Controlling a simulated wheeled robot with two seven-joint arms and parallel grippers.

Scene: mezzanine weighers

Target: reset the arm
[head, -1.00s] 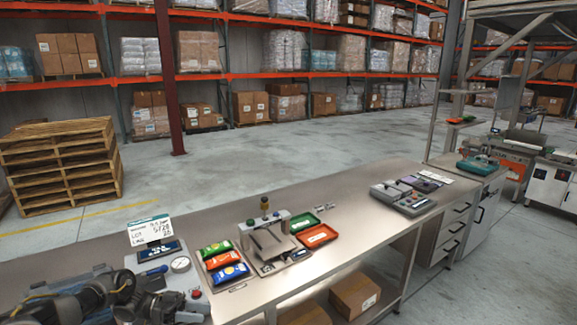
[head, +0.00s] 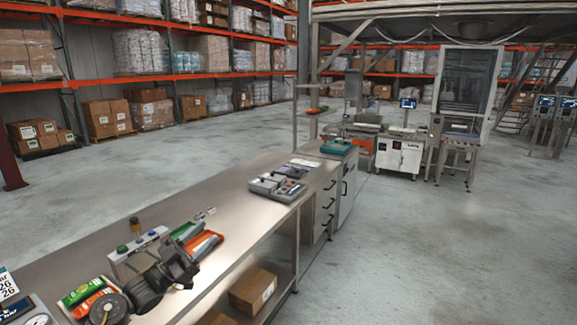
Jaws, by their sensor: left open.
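My left gripper (head: 182,268) is at the end of the dark arm that comes in at the lower left of the head view. It is open, and I see nothing held in it. My right gripper is not in view.
The steel bench (head: 232,205) runs from lower left toward the centre. An orange tray (head: 208,243) lies near the gripper; packets (head: 80,291) are left of the arm. A grey device (head: 278,187) stands farther along. A cardboard box (head: 253,290) sits below. Floor at right is clear.

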